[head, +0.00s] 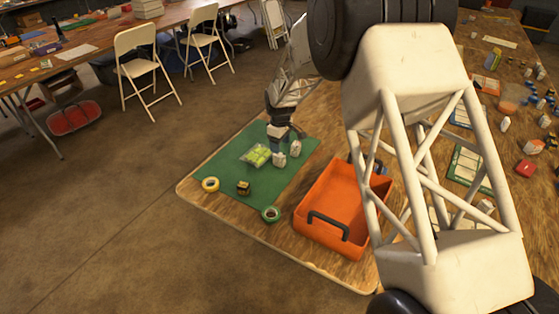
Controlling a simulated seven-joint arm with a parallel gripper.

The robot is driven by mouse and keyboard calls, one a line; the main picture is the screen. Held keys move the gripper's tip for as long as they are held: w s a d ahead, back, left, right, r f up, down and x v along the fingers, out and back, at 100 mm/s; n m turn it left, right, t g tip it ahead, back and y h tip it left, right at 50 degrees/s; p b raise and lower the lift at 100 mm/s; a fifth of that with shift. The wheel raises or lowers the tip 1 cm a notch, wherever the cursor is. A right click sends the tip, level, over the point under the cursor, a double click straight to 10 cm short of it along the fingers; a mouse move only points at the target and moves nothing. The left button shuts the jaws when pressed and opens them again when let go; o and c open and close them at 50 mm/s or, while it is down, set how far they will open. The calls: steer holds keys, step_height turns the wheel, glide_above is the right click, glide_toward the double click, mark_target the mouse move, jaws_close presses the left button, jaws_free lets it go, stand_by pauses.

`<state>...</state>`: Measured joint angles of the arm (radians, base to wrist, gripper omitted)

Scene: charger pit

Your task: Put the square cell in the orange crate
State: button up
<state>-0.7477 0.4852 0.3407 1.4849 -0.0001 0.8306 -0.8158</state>
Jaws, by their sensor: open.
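A small dark block with a brownish-gold top (243,188) stands on the green mat (222,165), between two tape rolls; it looks like the square cell, but it is too small to be sure. The orange crate (318,205) with dark handles stands right of the mat; its visible floor looks bare, and my arm hides its right part. My gripper (279,143) points down low over the far part of the mat, behind two small white items and away from the dark block. It is open; its fingertips are small, and whether anything is between them is unclear.
A yellow tape roll (210,184), a green tape roll (270,214), a clear pack of yellow-green pieces (257,156) and white items (279,160) (295,147) are on the mat. A cluttered table (495,105) lies right. Folding chairs (137,65) stand behind.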

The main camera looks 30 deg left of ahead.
mark_target(279, 160)
steer(key=shift+a+f, duration=0.15)
steer(key=shift+a, duration=0.05)
steer(key=shift+f, duration=1.25)
steer(key=shift+f, duration=0.1)
steer(key=shift+s+d+f, duration=0.1)
steer(key=shift+d+f, duration=0.05)
steer(key=shift+f, duration=1.15)
steer(key=shift+s+d+f, duration=0.1)
steer(key=shift+f, duration=1.15)
